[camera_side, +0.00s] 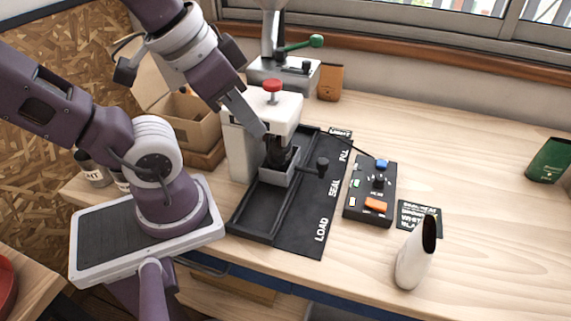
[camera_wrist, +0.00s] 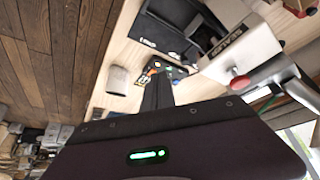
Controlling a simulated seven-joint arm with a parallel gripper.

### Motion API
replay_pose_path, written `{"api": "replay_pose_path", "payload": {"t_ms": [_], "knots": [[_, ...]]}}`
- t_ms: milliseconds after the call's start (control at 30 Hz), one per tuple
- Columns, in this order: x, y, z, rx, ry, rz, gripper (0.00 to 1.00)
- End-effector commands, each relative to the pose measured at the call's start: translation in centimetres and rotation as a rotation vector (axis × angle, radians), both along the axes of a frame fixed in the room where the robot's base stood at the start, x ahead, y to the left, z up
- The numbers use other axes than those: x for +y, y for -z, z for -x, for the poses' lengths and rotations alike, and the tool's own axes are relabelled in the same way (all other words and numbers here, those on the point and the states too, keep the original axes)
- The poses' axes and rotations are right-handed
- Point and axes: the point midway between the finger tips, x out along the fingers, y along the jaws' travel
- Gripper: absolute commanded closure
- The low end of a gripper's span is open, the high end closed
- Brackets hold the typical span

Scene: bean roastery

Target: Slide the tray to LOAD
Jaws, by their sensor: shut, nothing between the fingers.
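The small grey tray (camera_side: 279,179) sits in a black slide track (camera_side: 255,224) in front of the white sealing machine (camera_side: 240,150). Something dark stands in the tray, partly under the machine's head. A black knob (camera_side: 322,163) on an arm sticks out to the tray's right, above the SEAL lettering. LOAD is printed at the near end of the track. My gripper (camera_side: 262,132) is shut and empty, close to the machine's front face and above the tray; I cannot tell whether it touches. In the wrist view its dark fingers (camera_wrist: 158,90) point toward the control box.
A control box (camera_side: 371,190) with blue and orange buttons stands right of the track. A white open bag (camera_side: 416,254) stands at front right and a green bag (camera_side: 549,160) at far right. The red knob (camera_side: 272,86) tops the machine. The near end of the track is clear.

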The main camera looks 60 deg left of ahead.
Motion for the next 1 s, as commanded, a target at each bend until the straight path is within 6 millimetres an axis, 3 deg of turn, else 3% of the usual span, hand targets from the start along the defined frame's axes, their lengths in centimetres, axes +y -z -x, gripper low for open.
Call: {"api": "replay_pose_path", "payload": {"t_ms": [167, 300, 400, 533, 700, 800, 900, 1000], "knots": [[0.0, 0.0, 0.0, 0.0, 0.0, 0.0, 1.0], [0.2, -0.5, -1.0, 0.041, -0.002, -0.001, 0.72], [0.8, -1.2, -4.2, 0.156, -0.006, -0.006, 0.53], [2.3, -0.5, -10.4, 0.359, -0.01, -0.01, 0.52], [5.1, 5.1, -18.1, 0.634, -0.011, -0.009, 0.52], [6.5, 9.2, -20.8, 0.762, -0.007, -0.005, 0.52], [7.5, 12.3, -22.1, 0.844, -0.005, -0.002, 0.52], [7.8, 13.9, -22.5, 0.882, 0.0, -0.001, 0.52]]}}
